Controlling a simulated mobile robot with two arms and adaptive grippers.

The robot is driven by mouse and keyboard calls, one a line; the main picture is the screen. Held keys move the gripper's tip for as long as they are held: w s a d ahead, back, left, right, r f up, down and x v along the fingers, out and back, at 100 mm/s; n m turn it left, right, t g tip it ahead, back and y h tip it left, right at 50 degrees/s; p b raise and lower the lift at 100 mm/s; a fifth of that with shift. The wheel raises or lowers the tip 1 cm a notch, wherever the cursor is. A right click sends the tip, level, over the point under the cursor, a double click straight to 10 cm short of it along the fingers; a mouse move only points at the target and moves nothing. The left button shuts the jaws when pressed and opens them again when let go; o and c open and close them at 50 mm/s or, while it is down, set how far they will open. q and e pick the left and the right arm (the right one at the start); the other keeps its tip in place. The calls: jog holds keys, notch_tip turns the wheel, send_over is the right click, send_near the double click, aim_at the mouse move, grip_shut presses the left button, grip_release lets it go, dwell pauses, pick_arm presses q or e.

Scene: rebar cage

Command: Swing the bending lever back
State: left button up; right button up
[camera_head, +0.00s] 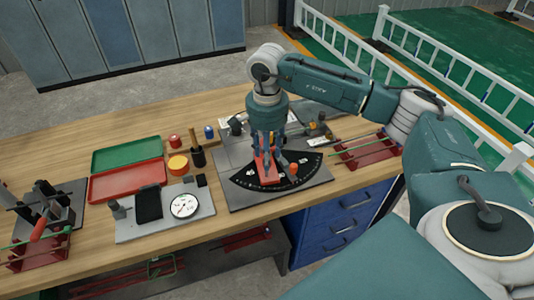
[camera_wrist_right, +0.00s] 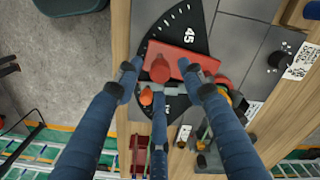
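The red bending lever (camera_head: 268,176) lies over the black angle scale (camera_head: 240,180) of the bender on a grey plate. In the right wrist view the lever (camera_wrist_right: 190,62) carries an upright red round handle (camera_wrist_right: 160,69), near the 45 mark. My right gripper (camera_head: 268,150) points down over the lever. Its three blue fingers (camera_wrist_right: 165,85) are spread around the handle, apart from it as far as I can tell. An orange peg (camera_head: 293,168) stands on the scale beside the lever. My left gripper is not in view.
Left of the bender are a gauge plate (camera_head: 207,207) with a white dial, a red tray (camera_head: 110,184), a green tray (camera_head: 112,154) and small pots. Red racks with bars stand at right (camera_head: 345,158) and far left (camera_head: 15,262). Bare wood shows at the front edge.

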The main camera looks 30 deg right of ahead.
jog(key=shift+f, duration=0.9)
grip_shut()
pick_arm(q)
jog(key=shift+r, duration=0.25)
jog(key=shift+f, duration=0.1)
pick_arm(e)
jog(key=shift+w+a, duration=0.1)
jog(key=shift+a, duration=0.05)
